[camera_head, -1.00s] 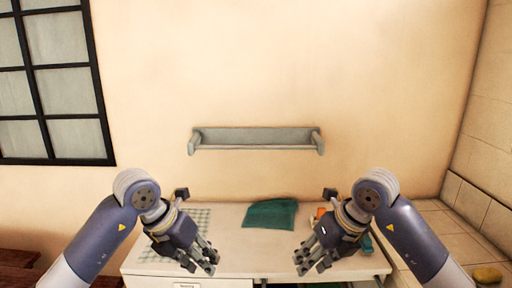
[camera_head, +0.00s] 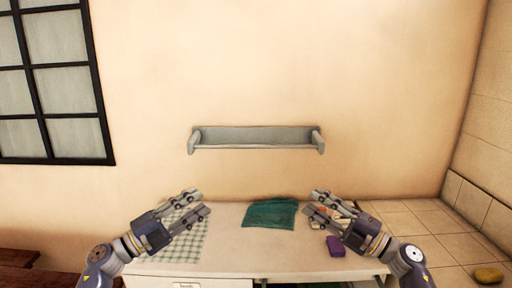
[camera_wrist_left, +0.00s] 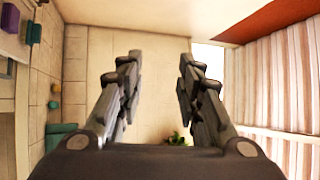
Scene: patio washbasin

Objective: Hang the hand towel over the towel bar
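The hand towel, a teal cloth (camera_head: 269,213), lies flat on the white counter (camera_head: 262,262), towards its back edge. The towel bar (camera_head: 256,147) is a grey rail between two end brackets on the wall above the counter; nothing hangs on it. My left gripper (camera_head: 203,201) is open and empty, left of the towel, above a checked cloth. Its two fingers stand apart in the left wrist view (camera_wrist_left: 160,85). My right gripper (camera_head: 312,202) is open and empty, right of the towel. Neither gripper touches the towel.
A green-white checked cloth (camera_head: 188,246) lies on the counter's left part. A purple block (camera_head: 335,246) is at the right, and a small orange item (camera_head: 322,211) is partly hidden by my right gripper. The wall around the bar is clear.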

